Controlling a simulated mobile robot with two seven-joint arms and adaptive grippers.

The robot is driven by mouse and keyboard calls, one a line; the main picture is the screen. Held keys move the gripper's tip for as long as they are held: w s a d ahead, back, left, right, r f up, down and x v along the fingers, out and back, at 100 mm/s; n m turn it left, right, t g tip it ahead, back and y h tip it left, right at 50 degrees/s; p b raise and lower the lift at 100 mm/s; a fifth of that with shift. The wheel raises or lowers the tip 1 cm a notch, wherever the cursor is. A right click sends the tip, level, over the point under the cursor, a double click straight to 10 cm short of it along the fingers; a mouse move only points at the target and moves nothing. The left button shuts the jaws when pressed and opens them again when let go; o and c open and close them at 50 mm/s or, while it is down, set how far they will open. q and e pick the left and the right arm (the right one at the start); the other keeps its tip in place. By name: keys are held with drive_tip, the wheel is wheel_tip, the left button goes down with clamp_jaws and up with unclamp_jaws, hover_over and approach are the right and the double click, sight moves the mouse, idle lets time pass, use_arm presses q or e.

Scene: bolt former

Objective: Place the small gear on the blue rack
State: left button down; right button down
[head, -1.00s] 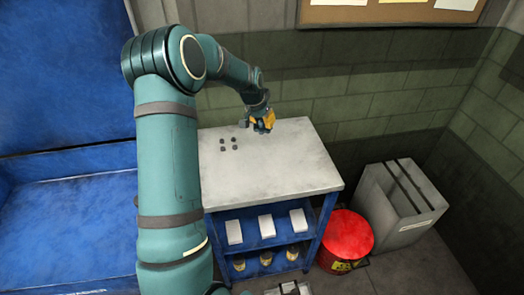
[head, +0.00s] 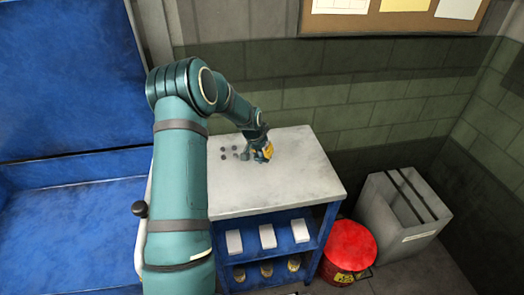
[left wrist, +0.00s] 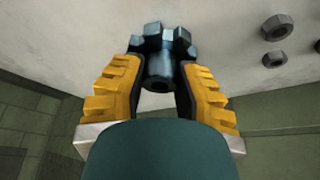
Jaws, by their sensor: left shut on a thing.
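The small gear (left wrist: 160,50) is dark blue-grey metal with square teeth and a hollow hub. In the left wrist view it sits between the yellow-padded fingers of my left gripper (left wrist: 157,85), which is shut on it. In the head view my left gripper (head: 262,152) is over the pale top of a blue-framed shelf unit (head: 270,200), to the right of some small dark nuts. The gear is hard to make out there. Whether it touches the top is unclear. The blue unit has shelves under its top. My right gripper is out of view.
Several dark nuts (head: 224,148) lie on the top's left part, and some show in the left wrist view (left wrist: 277,27). White boxes (head: 267,237) stand on the upper shelf. A red bin (head: 347,247) and a grey bin (head: 402,215) stand to the right. The top's front is clear.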

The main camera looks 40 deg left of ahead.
use_arm(q)
drive_tip(key=shift+f, duration=0.1)
drive_tip(key=c, duration=0.8)
unclamp_jaws()
drive_tip(key=shift+r, duration=0.4)
drive_tip(key=p+v, duration=0.1)
drive_tip(key=v, duration=1)
drive_tip(key=shift+s+r+p, duration=0.2)
drive_tip(key=shift+r+p, duration=0.05)
drive_tip(key=shift+p, duration=0.05)
drive_tip(key=shift+d, duration=0.1)
